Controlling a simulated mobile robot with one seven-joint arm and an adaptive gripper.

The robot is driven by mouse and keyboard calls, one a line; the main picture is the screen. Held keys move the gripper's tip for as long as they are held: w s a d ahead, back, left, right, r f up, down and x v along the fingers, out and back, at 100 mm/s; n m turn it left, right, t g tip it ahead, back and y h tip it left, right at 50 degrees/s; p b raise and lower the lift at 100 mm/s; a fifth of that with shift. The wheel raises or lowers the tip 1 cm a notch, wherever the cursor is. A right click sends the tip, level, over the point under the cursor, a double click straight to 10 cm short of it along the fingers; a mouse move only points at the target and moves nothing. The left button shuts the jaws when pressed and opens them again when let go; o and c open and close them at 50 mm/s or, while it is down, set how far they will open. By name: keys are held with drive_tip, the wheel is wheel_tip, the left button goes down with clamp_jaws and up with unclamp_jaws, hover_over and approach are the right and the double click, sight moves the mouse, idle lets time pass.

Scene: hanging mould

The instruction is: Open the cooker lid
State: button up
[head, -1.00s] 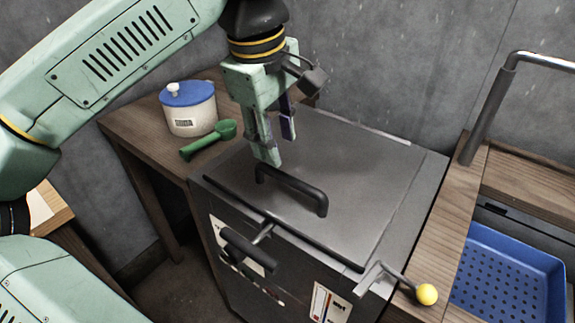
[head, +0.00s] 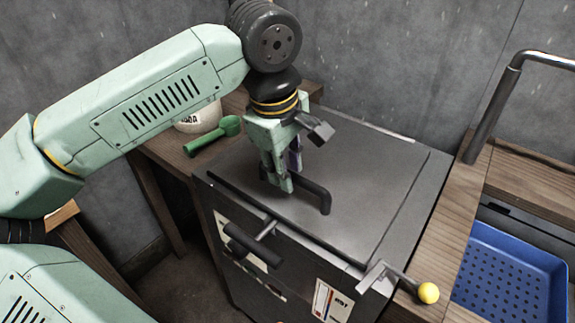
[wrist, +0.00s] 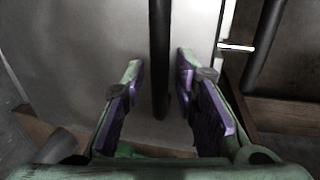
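The cooker's flat grey lid (head: 370,175) lies shut on top of the dark cooker body. It also shows as a pale surface in the wrist view (wrist: 75,60). The lid's black bar handle (head: 320,194) is partly hidden behind my gripper (head: 290,180) in the head view. In the wrist view the handle (wrist: 160,60) runs between the two fingers of my gripper (wrist: 158,70). The gripper is open, pointing down, with a gap to the bar on each side. I cannot tell exactly how low the fingertips reach.
A green scoop (head: 212,137) and a partly hidden white tub (head: 200,115) stand on the wooden table at left. A blue perforated basket (head: 512,280) lies at right.

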clamp_jaws()
drive_tip(key=shift+r, duration=0.1)
idle(0.5)
